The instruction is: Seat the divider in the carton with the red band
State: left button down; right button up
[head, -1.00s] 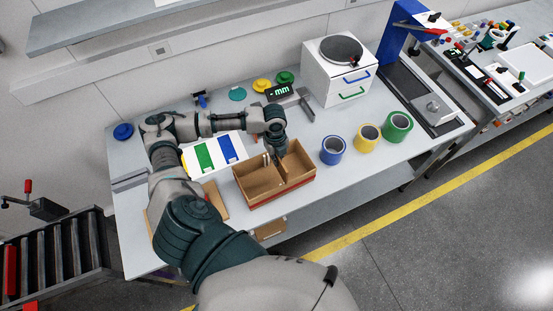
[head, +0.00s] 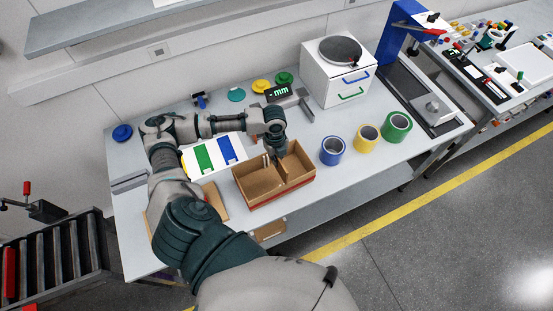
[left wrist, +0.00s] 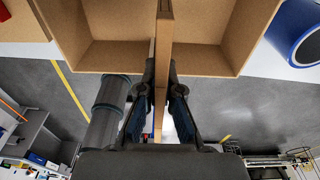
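The brown carton with the red band (head: 280,197) stands open on the bench, in the middle of the head view; its brown inside also shows in the left wrist view (left wrist: 112,55). The brown divider (left wrist: 164,40) stands on edge across the carton's middle, with a compartment on each side. My left gripper (left wrist: 161,72) has one finger on each side of the divider and looks closed on it. In the head view the gripper (head: 279,153) points down at the carton. I cannot tell whether the divider reaches the carton's floor. My right gripper is out of view.
A panel with green and blue stripes (head: 213,153) lies behind left. A flat brown piece (head: 216,201) lies left, partly under my arm. A white drawer cabinet (head: 335,85) stands behind.

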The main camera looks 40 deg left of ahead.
pick_arm(q)
jog(key=shift+a, duration=0.1)
jog(key=shift+a+f+b, duration=0.35)
jog(key=shift+a+f, duration=0.75)
jog(key=shift+f, duration=0.15)
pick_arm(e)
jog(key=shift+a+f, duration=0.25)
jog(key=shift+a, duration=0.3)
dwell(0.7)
